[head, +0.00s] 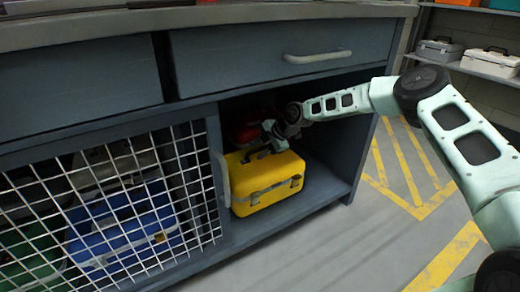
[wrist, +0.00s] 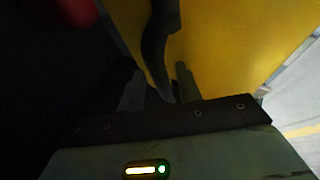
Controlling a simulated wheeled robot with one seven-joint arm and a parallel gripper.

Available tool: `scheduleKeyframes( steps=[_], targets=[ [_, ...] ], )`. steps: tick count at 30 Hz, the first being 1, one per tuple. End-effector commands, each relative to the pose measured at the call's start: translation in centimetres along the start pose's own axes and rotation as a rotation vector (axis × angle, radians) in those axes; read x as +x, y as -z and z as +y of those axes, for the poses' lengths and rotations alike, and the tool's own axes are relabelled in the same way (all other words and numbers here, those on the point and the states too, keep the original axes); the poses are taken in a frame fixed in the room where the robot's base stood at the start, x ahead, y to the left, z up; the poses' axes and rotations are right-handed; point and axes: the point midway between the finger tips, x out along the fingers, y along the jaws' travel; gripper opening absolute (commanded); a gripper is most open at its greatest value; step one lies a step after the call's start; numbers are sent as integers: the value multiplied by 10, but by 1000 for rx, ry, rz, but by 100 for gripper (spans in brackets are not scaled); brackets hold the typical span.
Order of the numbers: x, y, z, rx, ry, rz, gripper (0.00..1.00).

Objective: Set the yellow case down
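The yellow case (head: 268,194) stands upright in the open right compartment of the cabinet, near its front edge. It appears to rest on the compartment floor. My gripper (head: 270,142) is at the top of the case, by its handle. In the wrist view the yellow case (wrist: 235,45) fills the upper right, and its dark handle (wrist: 158,45) runs down between the two fingers of my gripper (wrist: 159,75). The fingers stand apart, with some gap beside the handle. The dim light hides any contact.
A red case (head: 245,128) sits behind in the same compartment. A wire mesh door (head: 130,205) covers the left compartment, with blue (head: 120,235) and green cases behind it. The drawer (head: 270,55) is shut above. Open floor (head: 330,250) lies to the right; cases stand on a far shelf (head: 485,68).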

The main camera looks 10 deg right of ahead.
Motion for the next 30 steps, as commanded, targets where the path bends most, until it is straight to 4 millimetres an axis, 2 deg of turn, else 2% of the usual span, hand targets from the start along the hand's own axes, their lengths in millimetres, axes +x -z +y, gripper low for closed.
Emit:
scheduleKeyframes(
  steps=[4,7,14,24,30],
  targets=[
    [-1,0,1,0,1,0,35],
    [-11,1,2,0,1,-1,35],
    [-59,2,4,1,1,-1,35],
    [-105,-30,-51,3,3,1,35],
    [-122,-42,-72,1,1,0,35]
  ],
)
